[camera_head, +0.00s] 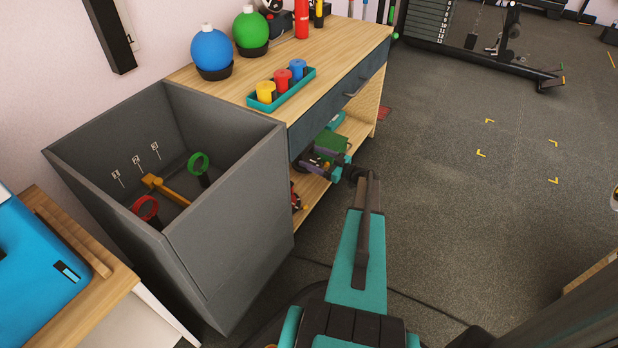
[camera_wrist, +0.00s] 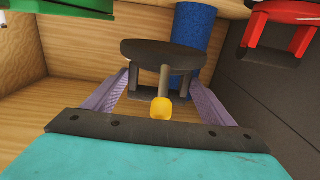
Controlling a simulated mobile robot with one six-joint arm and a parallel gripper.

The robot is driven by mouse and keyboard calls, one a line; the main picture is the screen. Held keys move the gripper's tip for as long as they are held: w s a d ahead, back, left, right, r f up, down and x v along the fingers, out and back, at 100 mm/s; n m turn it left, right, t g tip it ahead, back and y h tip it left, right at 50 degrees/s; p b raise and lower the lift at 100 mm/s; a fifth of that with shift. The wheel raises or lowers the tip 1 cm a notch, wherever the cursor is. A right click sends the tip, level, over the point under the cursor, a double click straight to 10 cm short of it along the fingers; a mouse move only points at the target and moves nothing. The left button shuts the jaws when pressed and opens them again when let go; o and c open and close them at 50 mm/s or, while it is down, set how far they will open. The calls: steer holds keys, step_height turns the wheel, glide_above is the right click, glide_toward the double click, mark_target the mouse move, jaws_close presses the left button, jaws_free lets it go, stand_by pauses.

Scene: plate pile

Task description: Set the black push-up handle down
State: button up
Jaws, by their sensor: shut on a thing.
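The black push-up handle (camera_wrist: 163,54) shows in the wrist view with its dark oval part toward the top and darker legs below it. My gripper (camera_wrist: 164,85) has its two purple fingers on either side of the handle and is shut on it. In the head view my gripper (camera_head: 322,160) reaches into the open shelf under the workbench. The handle is small and mostly hidden there. The wooden shelf board (camera_wrist: 70,85) lies behind the handle in the wrist view. I cannot tell whether the handle touches it.
In the wrist view a blue cylinder (camera_wrist: 197,30) stands close behind the handle, a red handle-like thing (camera_wrist: 272,35) is at upper right, and a green thing (camera_wrist: 70,8) at upper left. In the head view a grey bin (camera_head: 230,210) stands left of the shelf.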

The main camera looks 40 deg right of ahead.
steer(key=shift+f+b, duration=0.7)
steer(key=shift+f, duration=1.45)
steer(key=shift+f, duration=0.1)
steer(key=shift+f+b, duration=0.9)
steer(key=shift+f, duration=1.5)
steer(key=shift+f, duration=0.1)
steer(key=o, duration=1.8)
steer(key=shift+c, duration=0.2)
